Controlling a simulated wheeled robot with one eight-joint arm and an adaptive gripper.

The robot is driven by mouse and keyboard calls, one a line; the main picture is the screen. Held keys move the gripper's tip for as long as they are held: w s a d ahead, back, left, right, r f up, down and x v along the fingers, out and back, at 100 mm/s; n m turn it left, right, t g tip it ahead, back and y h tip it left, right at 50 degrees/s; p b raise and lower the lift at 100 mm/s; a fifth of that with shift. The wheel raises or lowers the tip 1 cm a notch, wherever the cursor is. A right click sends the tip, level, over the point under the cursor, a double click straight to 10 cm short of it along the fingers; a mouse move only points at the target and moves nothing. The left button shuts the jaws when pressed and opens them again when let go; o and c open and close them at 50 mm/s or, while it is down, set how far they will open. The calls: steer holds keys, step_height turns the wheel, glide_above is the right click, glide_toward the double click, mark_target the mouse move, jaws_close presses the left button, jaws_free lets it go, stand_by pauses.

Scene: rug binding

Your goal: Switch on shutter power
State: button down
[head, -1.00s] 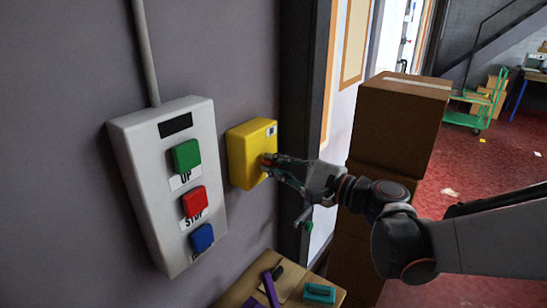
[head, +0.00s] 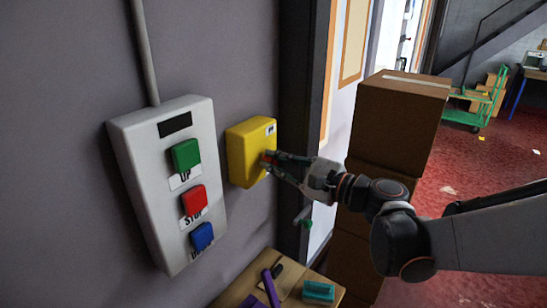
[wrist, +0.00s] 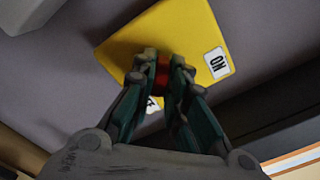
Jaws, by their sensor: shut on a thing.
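The yellow switch box (head: 247,145) is fixed to the grey wall, right of the grey control panel. Its "ON" label (wrist: 216,63) shows in the wrist view; a second white label is mostly hidden behind the fingers. My gripper (head: 268,161) is at the front face of the yellow box. In the wrist view its two fingers are shut on a small red switch handle (wrist: 163,77) on that face. The fingers hide most of the handle, so I cannot tell its exact position.
The grey control panel (head: 150,180) carries green UP, red STOP and blue buttons. Stacked cardboard boxes (head: 400,115) stand to the right, behind my arm. A small table (head: 235,292) below holds a purple tool and a teal item (head: 319,291). A green cart (head: 478,105) stands far back.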

steer(key=c, duration=1.6)
jaws_free()
steer(key=shift+d, duration=0.1)
steer(key=v, duration=0.7)
steer(key=shift+s, duration=0.15)
